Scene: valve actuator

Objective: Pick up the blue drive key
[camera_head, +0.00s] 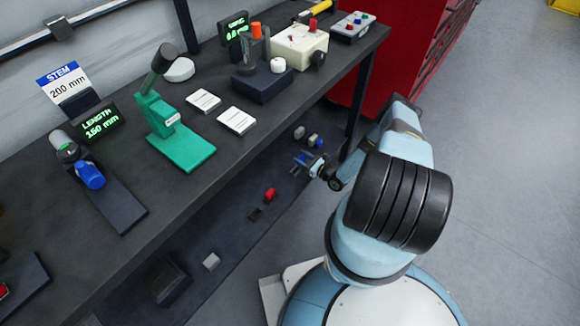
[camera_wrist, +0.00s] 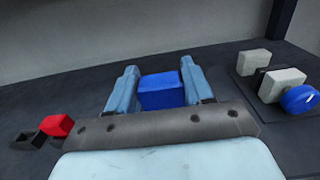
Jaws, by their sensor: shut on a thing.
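The blue drive key, seen as a blue block (camera_wrist: 160,91), sits between the two light-blue fingers of my gripper (camera_wrist: 159,88) in the wrist view. My gripper is shut on it, and the gripper's front plate hides the key's lower part. In the head view my gripper (camera_head: 306,164) is low beside the workbench, over the dark surface beneath it. The key is too small there to make out clearly between the fingers.
A red block (camera_wrist: 57,124) and a dark block (camera_wrist: 28,141) lie to the left. Grey blocks (camera_wrist: 283,84) with a blue disc (camera_wrist: 299,99) stand close on the right. The workbench (camera_head: 240,180) overhangs the low area; its leg (camera_head: 358,95) is near my arm. Open floor (camera_head: 500,180) lies right.

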